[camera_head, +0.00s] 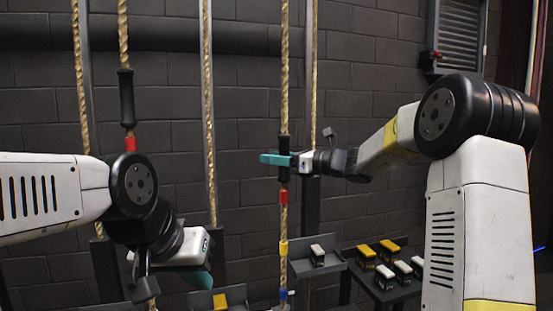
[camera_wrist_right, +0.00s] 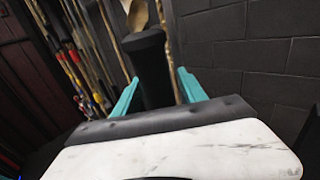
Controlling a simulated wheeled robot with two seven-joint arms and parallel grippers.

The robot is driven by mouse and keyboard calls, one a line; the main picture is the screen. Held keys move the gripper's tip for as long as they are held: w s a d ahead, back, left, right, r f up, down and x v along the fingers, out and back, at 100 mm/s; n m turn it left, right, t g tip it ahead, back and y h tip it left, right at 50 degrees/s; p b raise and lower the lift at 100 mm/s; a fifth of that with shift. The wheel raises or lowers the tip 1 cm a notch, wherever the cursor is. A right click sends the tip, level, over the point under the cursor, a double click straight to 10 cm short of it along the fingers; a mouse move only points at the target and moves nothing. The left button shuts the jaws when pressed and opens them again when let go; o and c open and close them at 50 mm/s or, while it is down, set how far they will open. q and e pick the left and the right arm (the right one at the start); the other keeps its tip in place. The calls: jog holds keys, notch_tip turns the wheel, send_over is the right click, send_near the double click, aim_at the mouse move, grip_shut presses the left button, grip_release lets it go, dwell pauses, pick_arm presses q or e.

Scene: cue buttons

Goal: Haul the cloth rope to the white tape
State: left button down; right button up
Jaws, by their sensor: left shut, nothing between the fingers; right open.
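A tan rope (camera_head: 284,70) hangs in the middle of the head view. It has a black grip sleeve (camera_head: 284,146), with red, yellow and blue tape bands below. I cannot tell whether this is the cloth rope, and I see no white tape. My right gripper (camera_head: 276,159) is at the sleeve, its teal fingers open. In the right wrist view the black sleeve (camera_wrist_right: 150,65) stands between the two fingers, with gaps at the sides. My left gripper (camera_head: 199,279) is shut and empty, low and left of this rope, partly hidden by its wrist.
Another rope (camera_head: 123,35) with a black sleeve (camera_head: 126,98) and red tape hangs at the left, partly behind my left arm. Other plain ropes hang beside dark posts. A dark table (camera_head: 385,292) holds several white and yellow-topped blocks. A small shelf (camera_head: 322,268) holds one white-topped block.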

grip_shut()
dwell(1.4)
